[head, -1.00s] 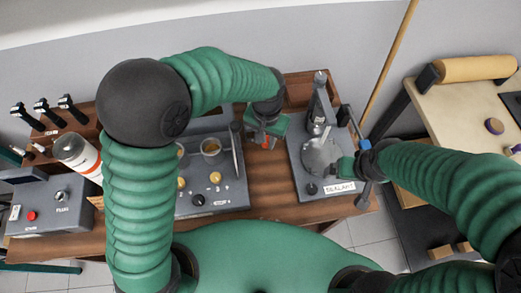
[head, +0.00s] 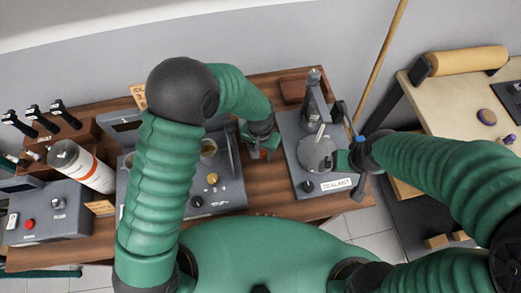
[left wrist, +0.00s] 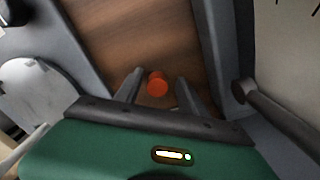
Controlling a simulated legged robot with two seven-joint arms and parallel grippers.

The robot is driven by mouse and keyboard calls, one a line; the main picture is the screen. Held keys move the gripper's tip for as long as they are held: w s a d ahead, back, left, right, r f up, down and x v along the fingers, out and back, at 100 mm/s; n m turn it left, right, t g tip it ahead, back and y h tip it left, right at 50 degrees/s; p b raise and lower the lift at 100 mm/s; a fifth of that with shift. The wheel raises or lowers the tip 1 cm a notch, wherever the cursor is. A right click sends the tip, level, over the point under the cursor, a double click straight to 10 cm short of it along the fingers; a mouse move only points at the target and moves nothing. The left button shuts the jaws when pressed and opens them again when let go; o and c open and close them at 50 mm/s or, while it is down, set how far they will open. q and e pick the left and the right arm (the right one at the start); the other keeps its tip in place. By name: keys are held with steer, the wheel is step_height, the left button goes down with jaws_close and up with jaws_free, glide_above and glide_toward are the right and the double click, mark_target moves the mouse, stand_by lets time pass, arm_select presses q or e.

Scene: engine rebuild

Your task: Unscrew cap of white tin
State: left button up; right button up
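A white cylinder with an orange band (head: 88,168) leans at the left of the bench in the head view; no cap on it can be made out. My left gripper (head: 262,152) points down at the bench between the two grey machines. In the left wrist view, its fingers (left wrist: 158,90) are apart, with a small round orange-red piece (left wrist: 157,83) between them and visible gaps on both sides. Whether this piece is a cap, and what is under it, I cannot tell. My right gripper (head: 343,160) is beside the sealant machine (head: 300,165); its fingers are not clear.
The grey machine with knobs (head: 228,195) is left of my left gripper, partly behind my arm. A grey unit with a red button (head: 50,212) stands at the far left. Bare wooden bench (head: 268,195) shows between the machines. A second table (head: 455,95) is at right.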

arm_select(q)
steer(key=shift+r, duration=0.4)
step_height(320, 180, up, 11)
steer(key=b, duration=0.1)
